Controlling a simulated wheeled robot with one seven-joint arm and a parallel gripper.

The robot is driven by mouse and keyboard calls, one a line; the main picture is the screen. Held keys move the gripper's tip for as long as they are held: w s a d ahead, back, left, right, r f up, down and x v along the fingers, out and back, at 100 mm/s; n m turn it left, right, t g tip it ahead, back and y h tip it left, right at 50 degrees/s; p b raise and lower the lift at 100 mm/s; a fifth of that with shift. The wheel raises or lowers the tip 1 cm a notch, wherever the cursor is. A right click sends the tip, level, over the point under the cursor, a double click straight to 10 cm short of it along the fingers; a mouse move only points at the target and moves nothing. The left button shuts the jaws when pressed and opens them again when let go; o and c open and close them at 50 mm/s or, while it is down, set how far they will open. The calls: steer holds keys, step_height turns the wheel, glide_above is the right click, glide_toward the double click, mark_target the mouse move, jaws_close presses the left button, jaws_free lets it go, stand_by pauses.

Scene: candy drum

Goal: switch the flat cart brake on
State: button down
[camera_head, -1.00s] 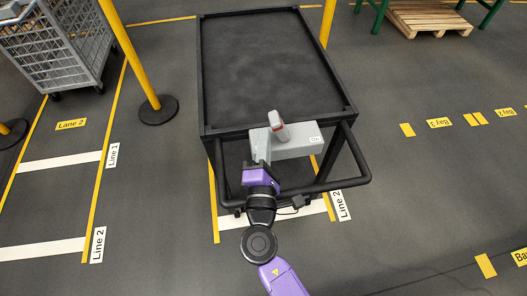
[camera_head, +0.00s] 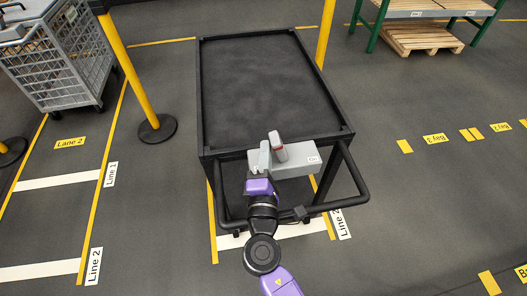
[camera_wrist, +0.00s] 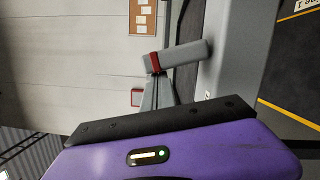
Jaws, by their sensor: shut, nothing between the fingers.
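The flat cart (camera_head: 203,110) stands in front of me, with a black deck and a black tube handle (camera_head: 362,190) on its near side. A grey brake box (camera_head: 298,168) with a small white label sits at the near edge. A grey lever with a red band (camera_head: 278,147) stands tilted on the box; it also shows in the wrist view (camera_wrist: 185,55). My gripper (camera_head: 264,147) is shut and empty, just left of the lever. In the wrist view the fingers (camera_wrist: 156,90) point at the lever's banded end; I cannot tell whether they touch it.
A grey cage trolley (camera_head: 65,60) stands at the upper left. A yellow post on a black base (camera_head: 157,127) is left of the cart. A wooden pallet (camera_head: 420,37) lies under a green-legged table at the upper right. The floor to the right is open.

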mark_target(282, 146)
steer(key=d+m, duration=0.1)
steer(key=r+m, duration=0.1)
steer(key=d+m+p, duration=0.1)
steer(key=shift+w+d+r+g, duration=0.3)
steer(key=shift+w+g, duration=0.05)
steer(key=shift+g, duration=0.05)
steer(key=shift+w+d+r+m+p, duration=0.2)
steer(key=shift+d+m+p, duration=0.15)
steer(key=shift+d+m, duration=0.4)
steer(key=shift+w+d+m+g, duration=0.2)
steer(key=shift+d+m+g, duration=0.3)
steer(key=shift+m, duration=0.55)
steer(key=shift+w+d, duration=0.1)
steer(key=shift+d, duration=0.35)
steer(key=shift+w+d+f, duration=0.1)
steer(key=shift+d, duration=0.15)
steer(key=shift+p, duration=0.3)
